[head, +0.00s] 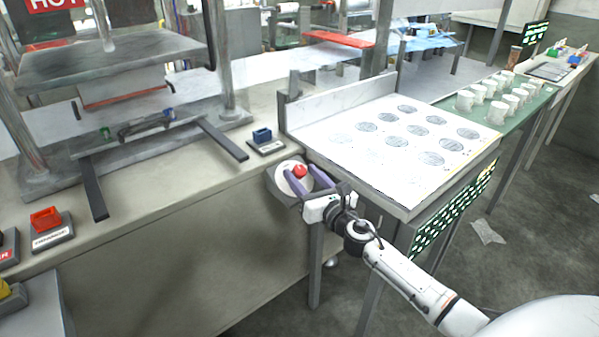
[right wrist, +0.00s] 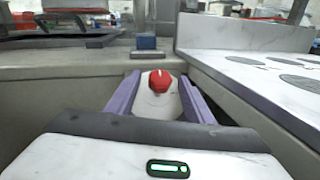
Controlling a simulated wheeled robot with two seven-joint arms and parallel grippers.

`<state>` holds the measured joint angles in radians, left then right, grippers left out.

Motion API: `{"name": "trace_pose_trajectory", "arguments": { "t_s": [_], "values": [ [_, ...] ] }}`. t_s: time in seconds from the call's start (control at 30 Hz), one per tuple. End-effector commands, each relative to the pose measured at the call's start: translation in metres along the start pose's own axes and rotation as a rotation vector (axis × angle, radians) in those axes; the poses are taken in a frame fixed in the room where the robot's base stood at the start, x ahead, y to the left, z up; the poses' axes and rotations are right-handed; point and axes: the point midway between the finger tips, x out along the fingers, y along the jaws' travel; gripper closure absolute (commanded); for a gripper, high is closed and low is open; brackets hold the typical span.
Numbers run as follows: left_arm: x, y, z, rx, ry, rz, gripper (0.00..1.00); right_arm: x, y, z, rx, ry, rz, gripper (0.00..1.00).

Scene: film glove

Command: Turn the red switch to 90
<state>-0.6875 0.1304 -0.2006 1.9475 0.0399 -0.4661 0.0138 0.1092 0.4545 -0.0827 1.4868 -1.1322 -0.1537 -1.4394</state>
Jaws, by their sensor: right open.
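A red switch knob (head: 299,171) sits on a round pale dial (head: 286,181) at the front edge of the bench. It also shows in the right wrist view (right wrist: 160,82), with a light pointer mark at its top. My right gripper (head: 301,173) is open, its two purple fingers reaching along either side of the knob. In the right wrist view the knob stands between the fingertips with gaps on both sides, so I see no contact. Dial numbers are too small to read. My left gripper is not in view.
A white slab with round plates (head: 410,135) stands close right of the dial. A blue block switch (head: 262,136) sits behind it. A press (head: 120,75) fills the back left. Another red block switch (head: 46,217) lies far left. The bench front between them is clear.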

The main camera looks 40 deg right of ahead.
Motion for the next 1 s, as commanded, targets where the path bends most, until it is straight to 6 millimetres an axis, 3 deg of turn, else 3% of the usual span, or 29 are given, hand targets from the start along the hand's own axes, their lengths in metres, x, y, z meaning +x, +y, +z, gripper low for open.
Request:
{"name": "trace_pose_trajectory", "arguments": {
  "t_s": [0.2, 0.5, 0.77, 1.0],
  "values": [
    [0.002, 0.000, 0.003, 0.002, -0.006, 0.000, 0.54, 0.019, 0.000, -0.001, 0.000, 0.001, -0.001, 0.52],
    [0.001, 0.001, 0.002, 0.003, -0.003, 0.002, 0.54, 0.021, 0.000, -0.001, 0.001, 0.001, 0.000, 0.52],
    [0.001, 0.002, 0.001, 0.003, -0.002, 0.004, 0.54, 0.021, 0.000, -0.001, 0.001, 0.001, 0.000, 0.94],
    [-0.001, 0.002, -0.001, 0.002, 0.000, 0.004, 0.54, 0.021, 0.001, 0.000, 0.012, 0.001, -0.016, 0.93]
  ]
}}
